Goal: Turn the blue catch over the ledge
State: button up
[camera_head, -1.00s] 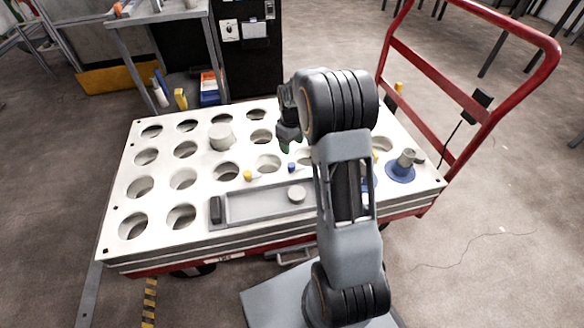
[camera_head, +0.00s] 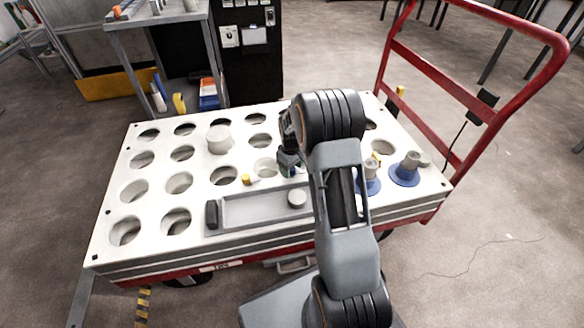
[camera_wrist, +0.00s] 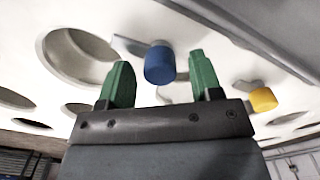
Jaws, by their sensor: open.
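The blue catch (camera_wrist: 160,62) is a short blue knob, with a thin grey plate beside it, on the white board. In the wrist view it lies between the two green fingertips of my gripper (camera_wrist: 160,80), with gaps on both sides, so the fingers look open and not closed on it. In the head view my gripper (camera_head: 288,163) is low over the board behind the grey tray and hides the blue catch. A yellow knob (camera_wrist: 262,99) sits to the right in the wrist view; it also shows in the head view (camera_head: 246,179). I cannot clearly make out the ledge.
The white board (camera_head: 105,245) has several round holes and a white cylinder (camera_head: 219,139). A grey tray (camera_head: 255,207) with a round disc (camera_head: 297,198) lies at its front. Two blue-based fittings (camera_head: 405,172) stand at the right, near the red cart handle (camera_head: 440,80).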

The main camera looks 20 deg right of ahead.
jog(key=c, duration=0.9)
jog(key=m+p, duration=0.3)
jog(key=shift+r+m, duration=0.15)
jog(key=shift+m, duration=0.25)
jog(key=m+p, duration=0.2)
jog(key=m, duration=0.3)
jog(key=shift+p, duration=0.4)
jog(key=m+p, duration=0.1)
jog(key=m, duration=0.3)
jog(key=shift+m, duration=0.4)
jog(key=shift+m+p, duration=0.75)
jog(key=shift+m, duration=1.55)
